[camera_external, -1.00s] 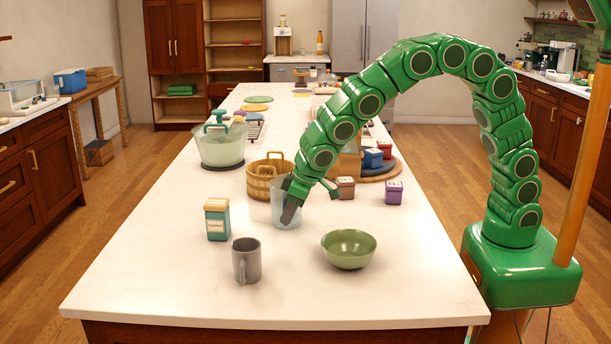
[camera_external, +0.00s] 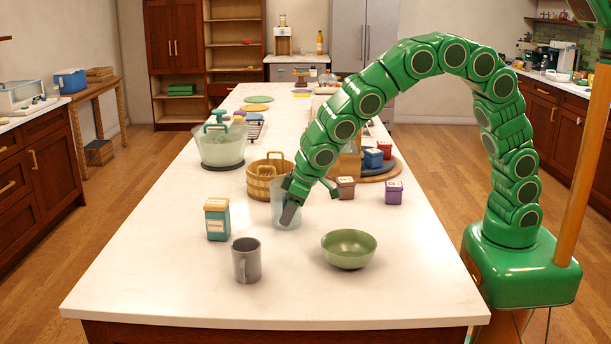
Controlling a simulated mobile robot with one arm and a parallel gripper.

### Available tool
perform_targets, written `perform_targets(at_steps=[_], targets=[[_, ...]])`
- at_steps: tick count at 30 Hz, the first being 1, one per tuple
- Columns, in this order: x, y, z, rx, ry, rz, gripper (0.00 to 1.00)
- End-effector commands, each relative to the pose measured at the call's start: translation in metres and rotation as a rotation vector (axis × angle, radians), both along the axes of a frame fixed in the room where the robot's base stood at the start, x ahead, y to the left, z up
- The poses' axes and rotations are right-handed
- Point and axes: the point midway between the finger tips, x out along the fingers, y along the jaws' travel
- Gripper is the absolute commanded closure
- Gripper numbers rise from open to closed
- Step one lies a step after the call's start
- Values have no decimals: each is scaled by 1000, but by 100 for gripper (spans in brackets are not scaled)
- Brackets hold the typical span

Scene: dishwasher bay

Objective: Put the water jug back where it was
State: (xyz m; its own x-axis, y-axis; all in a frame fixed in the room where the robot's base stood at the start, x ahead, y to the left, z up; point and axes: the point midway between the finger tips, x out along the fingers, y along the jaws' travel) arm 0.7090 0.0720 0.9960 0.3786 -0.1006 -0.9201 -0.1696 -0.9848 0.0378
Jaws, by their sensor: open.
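A clear, bluish jug (camera_external: 282,212) stands upright on the white counter (camera_external: 200,285), right of a wooden bucket. I take it to be the water jug. My gripper (camera_external: 308,202) is open at the jug, reaching down from the upper right. One dark fingertip overlaps the jug in the picture; another finger sticks out to the right, apart from it. I cannot tell whether the dark fingertip is inside the jug, in front of it or touching it. The gripper hides the jug's upper right part.
Around the jug stand the wooden bucket (camera_external: 262,187), a teal canister (camera_external: 217,221), a grey mug (camera_external: 246,262), a green bowl (camera_external: 348,248), and brown (camera_external: 345,188) and purple (camera_external: 393,193) canisters. A glass bowl (camera_external: 220,150) sits further back. The front counter is mostly clear.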

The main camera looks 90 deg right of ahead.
Motion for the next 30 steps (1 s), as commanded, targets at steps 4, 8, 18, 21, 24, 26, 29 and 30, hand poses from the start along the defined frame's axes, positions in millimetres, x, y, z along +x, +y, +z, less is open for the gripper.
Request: perform_targets(at_steps=[4,8,18,21,24,26,29,30], targets=[[-4,1,12,1,-2,0,57],[-10,3,27,0,-6,2,57],[-30,9,78,1,-6,1,57],[-37,10,91,1,-4,2,57],[-41,11,101,1,-1,0,57],[-43,12,105,1,-1,0,57],[-44,12,108,1,-1,0,57],[-44,12,108,1,-1,0,57]])
